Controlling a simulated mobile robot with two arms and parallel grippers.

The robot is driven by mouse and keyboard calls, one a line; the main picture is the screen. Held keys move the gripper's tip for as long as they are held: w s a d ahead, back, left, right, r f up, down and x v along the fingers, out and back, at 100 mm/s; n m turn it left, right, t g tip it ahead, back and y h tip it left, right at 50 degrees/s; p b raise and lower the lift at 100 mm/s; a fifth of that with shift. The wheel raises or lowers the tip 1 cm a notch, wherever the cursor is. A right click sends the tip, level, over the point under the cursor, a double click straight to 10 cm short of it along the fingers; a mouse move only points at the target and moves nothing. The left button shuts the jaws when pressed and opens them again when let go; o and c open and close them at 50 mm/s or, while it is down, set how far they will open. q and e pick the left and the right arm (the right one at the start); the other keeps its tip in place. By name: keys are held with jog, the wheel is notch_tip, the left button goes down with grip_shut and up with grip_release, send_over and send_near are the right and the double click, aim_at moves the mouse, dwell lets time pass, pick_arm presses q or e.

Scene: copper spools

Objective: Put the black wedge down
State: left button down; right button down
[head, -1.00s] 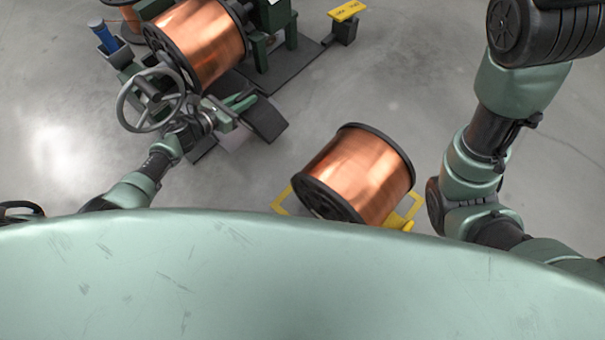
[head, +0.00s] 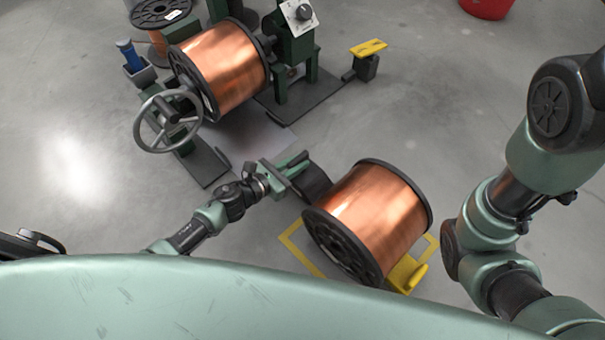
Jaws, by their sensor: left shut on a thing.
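My left gripper (head: 293,169) is shut on the black wedge (head: 314,184), which shows as a dark block at its fingertips. The wedge is just left of the copper spool (head: 372,213) lying on the floor and is partly hidden by the gripper. I cannot tell whether the wedge touches the floor or the spool. My right arm stands at the right of the head view, but its gripper does not show.
A yellow outline (head: 303,254) surrounds the floor spool's place, with a yellow wedge (head: 406,273) at its near right side. A machine with another copper spool (head: 222,68), a handwheel (head: 167,120) and a yellow pedal (head: 369,47) stands behind.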

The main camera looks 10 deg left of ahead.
aim_at(302, 175)
pick_arm(q)
jog(key=shift+s+d+r, duration=0.1)
jog(key=shift+s+d, duration=0.35)
jog(key=shift+d, duration=0.35)
jog(key=shift+d+f, duration=0.1)
jog(key=shift+f, duration=0.1)
jog(key=shift+f+b, duration=1.75)
jog(key=shift+b, duration=0.05)
jog(key=c, duration=1.4)
grip_release()
jog(key=shift+s, duration=0.1)
jog(key=shift+o, duration=0.2)
